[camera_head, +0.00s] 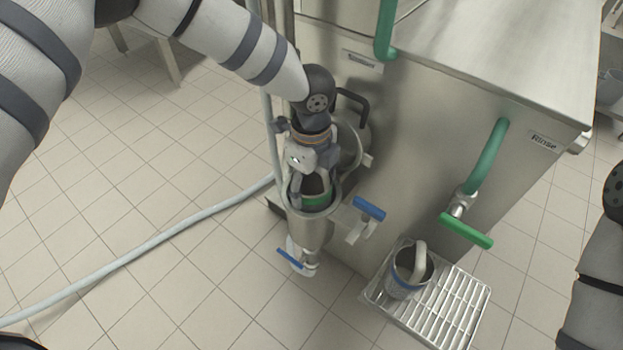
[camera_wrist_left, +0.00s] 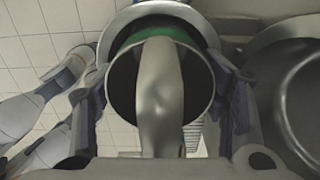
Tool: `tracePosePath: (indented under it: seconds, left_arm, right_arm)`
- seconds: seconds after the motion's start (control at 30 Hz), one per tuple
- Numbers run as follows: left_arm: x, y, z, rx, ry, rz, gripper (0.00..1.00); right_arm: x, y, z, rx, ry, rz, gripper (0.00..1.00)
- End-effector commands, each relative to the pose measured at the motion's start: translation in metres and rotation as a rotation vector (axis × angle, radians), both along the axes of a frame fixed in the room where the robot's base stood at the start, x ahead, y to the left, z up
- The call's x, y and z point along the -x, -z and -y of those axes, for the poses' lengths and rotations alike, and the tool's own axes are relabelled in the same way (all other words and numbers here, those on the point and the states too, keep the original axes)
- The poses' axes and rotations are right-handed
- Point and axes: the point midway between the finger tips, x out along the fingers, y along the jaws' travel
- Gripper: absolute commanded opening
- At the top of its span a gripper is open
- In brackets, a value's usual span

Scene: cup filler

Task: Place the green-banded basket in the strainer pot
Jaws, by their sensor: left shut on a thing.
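The green-banded basket (camera_head: 317,201) is a small metal cup with a green stripe. It sits at the mouth of the strainer pot (camera_head: 308,232), with its lower part inside the rim; how deep it goes is hidden. My left gripper (camera_head: 312,178) is over the pot, pointing down, shut on the basket. In the left wrist view the basket (camera_wrist_left: 125,85) lies between my fingers, with its broad metal handle across the middle and the green band at its far edge. The pot's rim (camera_wrist_left: 150,12) shows behind it. My right gripper is out of view.
A blue-banded basket (camera_head: 408,276) stands on a slatted drain tray (camera_head: 450,318) below a green-handled tap (camera_head: 466,230) marked Rinse. Blue valve handles (camera_head: 369,208) are beside and below the pot. The steel cabinet (camera_head: 420,140) is close behind. A hose (camera_head: 140,252) runs across the tiled floor.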

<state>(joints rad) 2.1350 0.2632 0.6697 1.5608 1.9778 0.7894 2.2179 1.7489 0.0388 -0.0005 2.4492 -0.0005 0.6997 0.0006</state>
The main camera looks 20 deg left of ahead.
Motion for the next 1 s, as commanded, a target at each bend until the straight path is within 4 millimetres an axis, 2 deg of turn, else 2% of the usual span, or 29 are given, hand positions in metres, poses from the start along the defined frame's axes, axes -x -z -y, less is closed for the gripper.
tracePosePath:
  seconds: [0.1,0.13,0.17,0.47,0.57,0.8,1.0]
  left_arm:
    - [0.0,0.001,0.0,0.0,0.0,0.001,0.26]
    - [0.0,0.001,0.0,0.0,0.0,0.0,0.71]
    - [0.0,0.001,0.0,0.0,0.0,0.0,0.75]
    - [0.0,0.001,0.0,0.0,0.0,0.0,0.75]
    - [-0.001,-0.009,0.0,-0.001,0.0,0.004,0.75]
    - [-0.002,-0.079,0.0,0.002,-0.001,0.011,0.75]
    - [0.0,-0.12,0.0,-0.001,-0.001,0.004,0.75]
  right_arm:
    - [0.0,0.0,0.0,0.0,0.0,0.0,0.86]
    - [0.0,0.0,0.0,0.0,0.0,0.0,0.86]
    - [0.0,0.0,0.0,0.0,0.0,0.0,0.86]
    - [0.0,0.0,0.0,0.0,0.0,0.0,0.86]
    - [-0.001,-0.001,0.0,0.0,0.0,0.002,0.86]
    - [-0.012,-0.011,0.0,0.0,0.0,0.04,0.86]
    - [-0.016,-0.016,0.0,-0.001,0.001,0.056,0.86]
